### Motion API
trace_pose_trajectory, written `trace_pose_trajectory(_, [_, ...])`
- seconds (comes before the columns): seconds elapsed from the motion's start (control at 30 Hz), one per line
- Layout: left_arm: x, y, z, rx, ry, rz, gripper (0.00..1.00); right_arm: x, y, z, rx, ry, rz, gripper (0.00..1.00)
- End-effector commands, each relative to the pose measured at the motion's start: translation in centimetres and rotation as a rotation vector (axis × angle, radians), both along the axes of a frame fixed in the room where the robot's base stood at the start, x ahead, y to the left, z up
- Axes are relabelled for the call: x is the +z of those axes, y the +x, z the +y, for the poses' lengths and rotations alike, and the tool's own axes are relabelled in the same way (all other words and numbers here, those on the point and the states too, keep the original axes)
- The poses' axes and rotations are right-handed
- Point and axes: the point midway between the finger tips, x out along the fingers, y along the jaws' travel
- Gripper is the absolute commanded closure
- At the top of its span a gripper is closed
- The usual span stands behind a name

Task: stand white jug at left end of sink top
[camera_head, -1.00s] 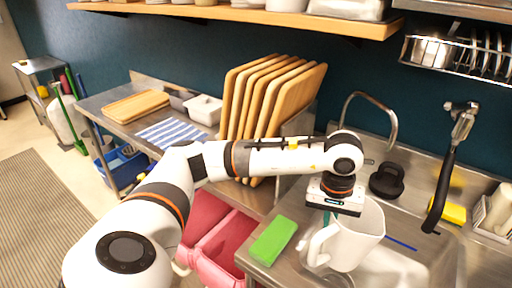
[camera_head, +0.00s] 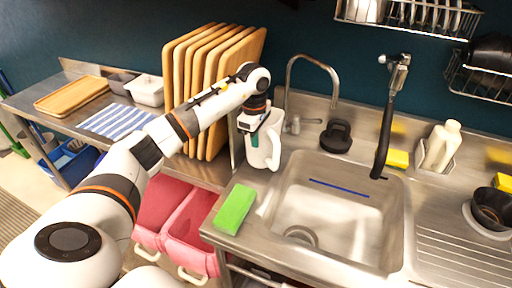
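The white jug (camera_head: 264,152) is upright at the back left end of the steel sink top (camera_head: 245,196), left of the basin. Its base looks at or very close to the metal surface; I cannot tell whether it bears its full weight there. My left gripper (camera_head: 254,130) points down at the jug's upper rim, with a teal finger showing against the jug wall. It appears shut on the jug, though the fingertips are partly hidden. My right gripper is not in view.
A green sponge (camera_head: 234,209) lies at the sink top's front left. The basin (camera_head: 335,215) is right of the jug, with a faucet (camera_head: 288,90) behind. Upright cutting boards (camera_head: 205,75) stand close on the left. A black holder (camera_head: 336,137) stands behind the basin.

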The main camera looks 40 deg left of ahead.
Motion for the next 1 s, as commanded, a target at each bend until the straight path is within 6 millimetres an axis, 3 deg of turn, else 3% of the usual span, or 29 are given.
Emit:
trace_pose_trajectory(0.3, [-3.6,-0.1,0.0,0.000,0.000,0.001,1.00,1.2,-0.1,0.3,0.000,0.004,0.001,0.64])
trace_pose_trajectory(0.63, [-4.1,0.0,0.0,-0.001,0.000,-0.001,1.00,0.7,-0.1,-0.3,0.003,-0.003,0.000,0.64])
trace_pose_trajectory(0.8, [-4.0,0.0,0.0,-0.001,0.000,0.000,0.74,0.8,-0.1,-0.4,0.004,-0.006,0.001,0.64])
trace_pose_trajectory(1.0, [-4.0,0.0,0.0,-0.002,0.000,0.000,0.74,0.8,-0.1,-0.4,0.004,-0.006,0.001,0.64])
